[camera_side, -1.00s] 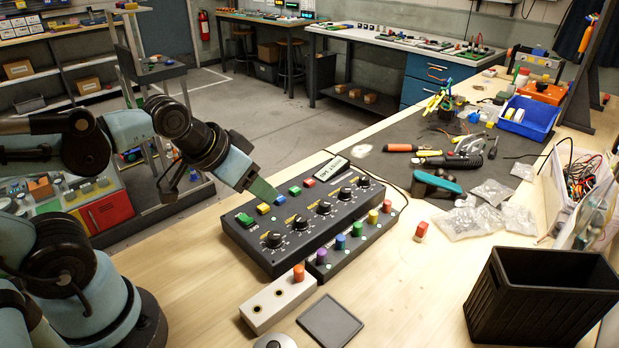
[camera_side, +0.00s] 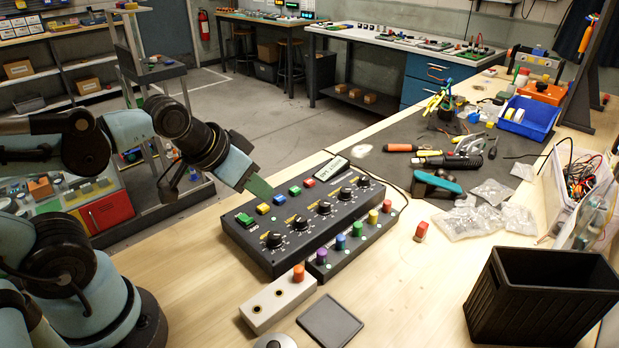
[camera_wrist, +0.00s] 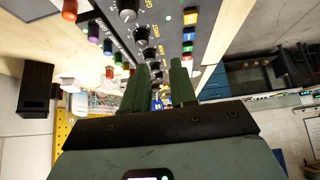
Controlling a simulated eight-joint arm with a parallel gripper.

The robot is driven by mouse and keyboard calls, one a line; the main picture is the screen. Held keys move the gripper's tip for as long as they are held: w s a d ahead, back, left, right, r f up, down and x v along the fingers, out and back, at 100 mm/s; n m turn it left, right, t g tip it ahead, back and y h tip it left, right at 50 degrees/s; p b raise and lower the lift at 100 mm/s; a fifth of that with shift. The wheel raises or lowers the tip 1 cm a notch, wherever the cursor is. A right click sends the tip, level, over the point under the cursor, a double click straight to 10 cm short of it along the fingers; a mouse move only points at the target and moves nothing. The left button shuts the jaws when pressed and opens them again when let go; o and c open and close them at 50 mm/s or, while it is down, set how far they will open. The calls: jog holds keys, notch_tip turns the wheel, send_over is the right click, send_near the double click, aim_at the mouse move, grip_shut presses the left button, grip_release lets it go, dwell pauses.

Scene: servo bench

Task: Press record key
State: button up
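I cannot read which one is labelled record. My gripper (camera_side: 261,190) has green fingers and hangs just above and behind the blue key, apart from it. In the wrist view my gripper (camera_wrist: 160,80) shows a gap between its fingers, with nothing held. The yellow key (camera_wrist: 190,17) and blue key (camera_wrist: 188,36) show there too.
A strip with coloured knobs (camera_side: 347,248) lies along the box's front. A white block with an orange peg (camera_side: 278,300), a dark square tray (camera_side: 329,321) and a black bin (camera_side: 540,300) are nearer the camera.

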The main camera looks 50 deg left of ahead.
grip_shut()
dwell(1.4)
